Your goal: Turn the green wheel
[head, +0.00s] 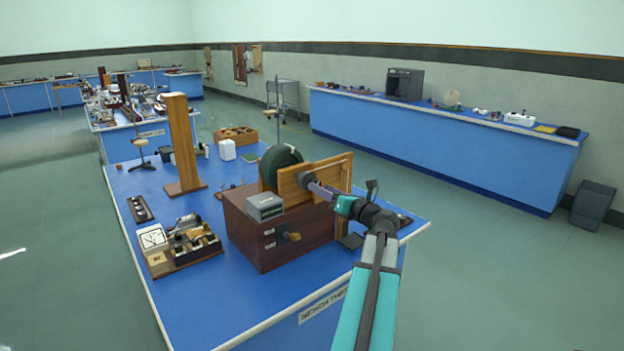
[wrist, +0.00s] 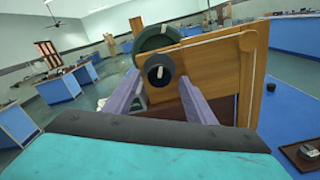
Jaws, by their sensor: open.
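The dark green wheel (head: 281,163) stands upright on a dark wooden box (head: 276,238) on the near blue bench, partly hidden behind a wooden panel (head: 318,178). In the wrist view the wheel (wrist: 157,38) shows above and behind a round black knob (wrist: 159,69). The knob (head: 306,179) is on the panel's near side. My gripper (head: 316,188) is open, with its purple fingers reaching toward the knob. In the wrist view the gripper (wrist: 158,84) has one fingertip at each side of the knob. I cannot tell whether they touch it.
A grey meter box (head: 265,207) sits on the wooden box, left of the panel. A tall wooden post (head: 183,145) and an instrument board (head: 183,246) stand farther left. A long blue bench (head: 440,139) runs along the wall; the floor between is clear.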

